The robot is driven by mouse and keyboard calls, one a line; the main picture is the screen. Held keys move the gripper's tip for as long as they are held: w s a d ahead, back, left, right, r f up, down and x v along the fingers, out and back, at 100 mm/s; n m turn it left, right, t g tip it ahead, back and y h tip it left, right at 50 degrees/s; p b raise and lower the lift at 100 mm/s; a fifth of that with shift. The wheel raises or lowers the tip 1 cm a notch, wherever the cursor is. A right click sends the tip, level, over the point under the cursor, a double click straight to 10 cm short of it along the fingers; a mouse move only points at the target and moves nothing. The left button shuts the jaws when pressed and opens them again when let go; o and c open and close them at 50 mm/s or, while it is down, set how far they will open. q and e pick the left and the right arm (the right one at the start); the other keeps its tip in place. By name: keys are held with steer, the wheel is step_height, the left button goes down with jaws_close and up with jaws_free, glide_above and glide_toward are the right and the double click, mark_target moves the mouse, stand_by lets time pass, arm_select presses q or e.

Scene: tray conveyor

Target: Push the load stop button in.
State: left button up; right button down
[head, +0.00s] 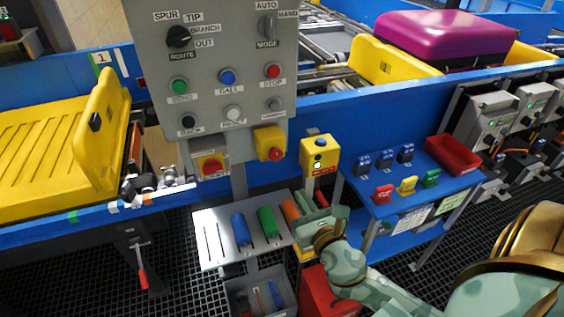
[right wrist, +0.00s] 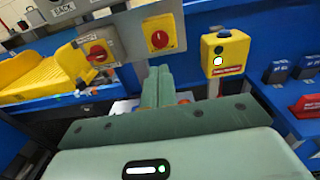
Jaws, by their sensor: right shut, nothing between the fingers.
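A yellow box (head: 328,156) on a post carries a dark button on top, a small lit button and a red label too small to read. It also shows in the right wrist view (right wrist: 234,46). A grey control panel (head: 210,60) has a red STOP button (head: 272,71), and a yellow box with a red knob (head: 276,154) sits at its lower right corner. I cannot tell which one is labelled load stop. My right gripper (head: 308,228) is shut and empty, below the post box and apart from it; its fingers also show in the right wrist view (right wrist: 158,80). My left gripper is not in view.
A metal rack (head: 209,251) with blue, green and orange cylinders lies under the panel. A blue stand (head: 433,182) with small coloured blocks and a red bin (head: 453,155) is at the right. A yellow tray (head: 40,165) rests on the left conveyor.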

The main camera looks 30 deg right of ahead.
mark_target(277, 157)
steer(key=shift+w+f, duration=0.1)
steer(key=shift+w, duration=0.05)
steer(key=x, duration=1.3)
steer(key=shift+w+f+b, duration=0.15)
steer(key=shift+w+b, duration=0.15)
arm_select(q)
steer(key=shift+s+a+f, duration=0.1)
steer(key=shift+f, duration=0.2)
